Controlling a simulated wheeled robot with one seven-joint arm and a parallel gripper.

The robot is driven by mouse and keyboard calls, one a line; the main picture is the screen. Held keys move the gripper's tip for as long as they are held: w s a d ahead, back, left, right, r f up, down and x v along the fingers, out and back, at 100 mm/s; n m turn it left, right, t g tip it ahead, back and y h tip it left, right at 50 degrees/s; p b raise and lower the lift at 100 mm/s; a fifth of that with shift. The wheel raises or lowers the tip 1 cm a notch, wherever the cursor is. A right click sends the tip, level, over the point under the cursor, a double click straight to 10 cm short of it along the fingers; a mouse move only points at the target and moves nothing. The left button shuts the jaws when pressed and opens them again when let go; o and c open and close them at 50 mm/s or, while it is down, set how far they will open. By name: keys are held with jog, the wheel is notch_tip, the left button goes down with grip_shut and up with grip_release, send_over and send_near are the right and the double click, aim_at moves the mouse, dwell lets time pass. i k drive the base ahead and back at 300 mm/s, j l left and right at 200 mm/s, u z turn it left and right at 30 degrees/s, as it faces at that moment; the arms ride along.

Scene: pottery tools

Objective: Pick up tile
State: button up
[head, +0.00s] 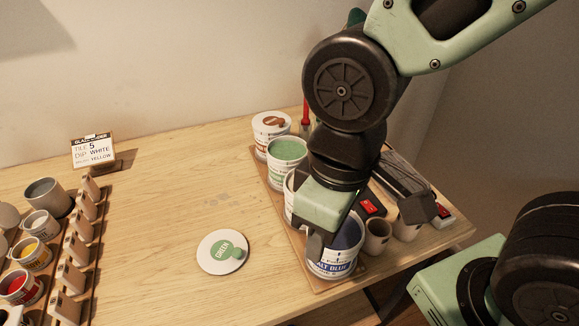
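Several beige tiles stand in a row in a rack at the left of the table; one of them (76,250) is near the middle of the row. Which tile is meant is not marked on the tiles I see. A small order card (93,151) at the back left reads "TILE 5", "DIP WHITE" and a last line with "YELLOW". My gripper (316,245) points down above the glaze buckets at the right, far from the tiles. Its fingers are seen partly edge-on, so its opening is unclear. It hides much of a white bucket (289,192).
A wooden tray (262,172) holds brown (271,127), green (287,160) and cobalt blue (335,252) buckets. Small yellow (31,253) and red (20,287) pots stand left of the tiles. Cups (377,237) stand right. The table's centre is mostly clear.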

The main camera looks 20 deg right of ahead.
aim_at(86, 230)
jog(key=i+j, duration=0.1)
jog(key=j, duration=1.55)
jog(key=i+j, duration=0.15)
jog(key=j, duration=0.7)
